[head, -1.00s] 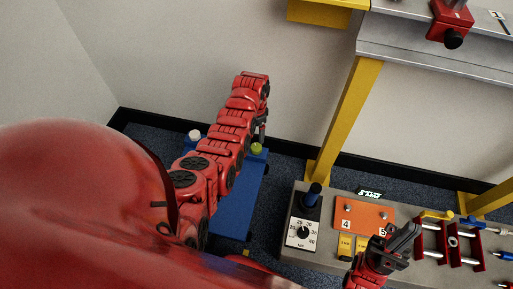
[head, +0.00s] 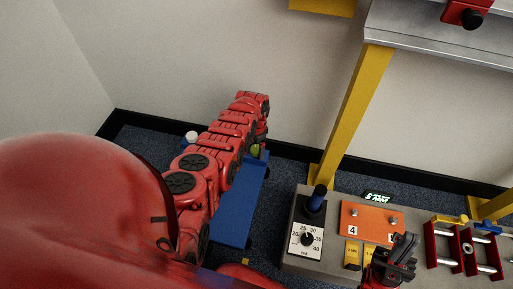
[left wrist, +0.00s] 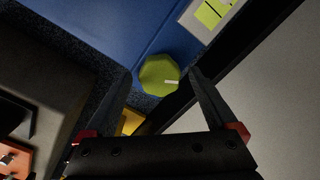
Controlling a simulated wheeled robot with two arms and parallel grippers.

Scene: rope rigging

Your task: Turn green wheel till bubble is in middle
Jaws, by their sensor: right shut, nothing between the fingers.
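The green wheel (left wrist: 159,76) is a many-sided knob with a pale mark, on the blue bench in the left wrist view. In the head view the wheel (head: 256,150) is partly covered by my left arm. My left gripper (left wrist: 163,88) is open, its fingers apart on either side of the wheel in the picture; contact cannot be told. A yellow-green vial (left wrist: 212,12) sits on a pale plate at the top of the left wrist view; its bubble cannot be made out clearly. My right gripper (head: 403,246) is shut and empty, over the grey bench.
The blue bench (head: 236,215) stands near the wall, with a white knob (head: 191,138) at its far left. The grey bench (head: 291,264) carries a dial (head: 306,239), an orange plate (head: 370,219) and red brackets. A yellow post (head: 350,120) rises behind it.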

